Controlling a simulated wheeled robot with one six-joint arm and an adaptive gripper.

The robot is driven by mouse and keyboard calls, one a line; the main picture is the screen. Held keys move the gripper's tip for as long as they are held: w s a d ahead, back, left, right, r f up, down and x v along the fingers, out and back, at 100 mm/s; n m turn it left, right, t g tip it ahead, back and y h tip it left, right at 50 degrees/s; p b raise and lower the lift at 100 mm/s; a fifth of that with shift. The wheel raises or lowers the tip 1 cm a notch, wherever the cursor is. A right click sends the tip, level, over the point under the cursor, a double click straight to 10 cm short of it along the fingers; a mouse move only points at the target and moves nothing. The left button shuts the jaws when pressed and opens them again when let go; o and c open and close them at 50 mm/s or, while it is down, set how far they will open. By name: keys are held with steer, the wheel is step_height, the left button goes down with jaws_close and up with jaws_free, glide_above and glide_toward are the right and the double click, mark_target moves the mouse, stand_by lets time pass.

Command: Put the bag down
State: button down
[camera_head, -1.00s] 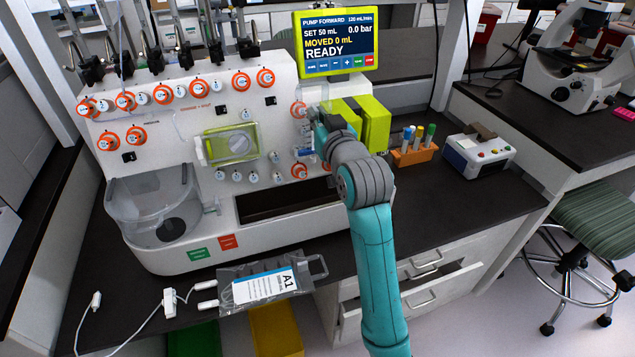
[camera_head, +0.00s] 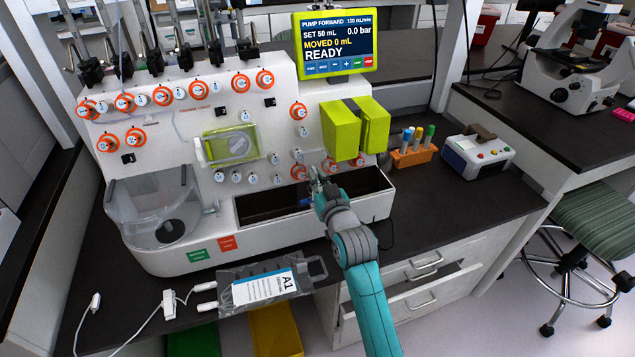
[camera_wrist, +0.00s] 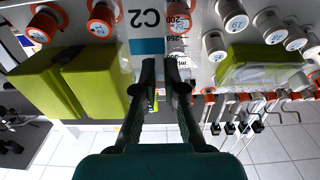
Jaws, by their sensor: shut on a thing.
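My gripper (camera_wrist: 165,72) is shut on a clear bag with a white-and-blue label marked C2 (camera_wrist: 147,45). The fingers close at the bag's near edge in the wrist view. In the head view my gripper (camera_head: 315,178) is in front of the white machine (camera_head: 290,232), by the right part of its dark trough (camera_head: 365,186). The bag is hard to make out there; only a small blue patch shows beside the fingers. Another bag, labelled A1 (camera_head: 265,287), lies flat on the dark bench in front of the machine.
Yellow-green blocks (camera_head: 341,132) stick out above my gripper. An orange rack with tubes (camera_head: 412,157) and a small white device (camera_head: 478,155) stand to the right. The bench (camera_head: 455,205) right of my arm is mostly bare. A drawer below is partly open.

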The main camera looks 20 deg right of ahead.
steer(key=shift+f, duration=0.65)
steer(key=shift+f, duration=0.15)
steer(key=c, duration=1.3)
jaws_free()
steer(key=shift+o, duration=0.2)
steer(key=s, duration=1.2)
steer(key=shift+r, duration=0.3)
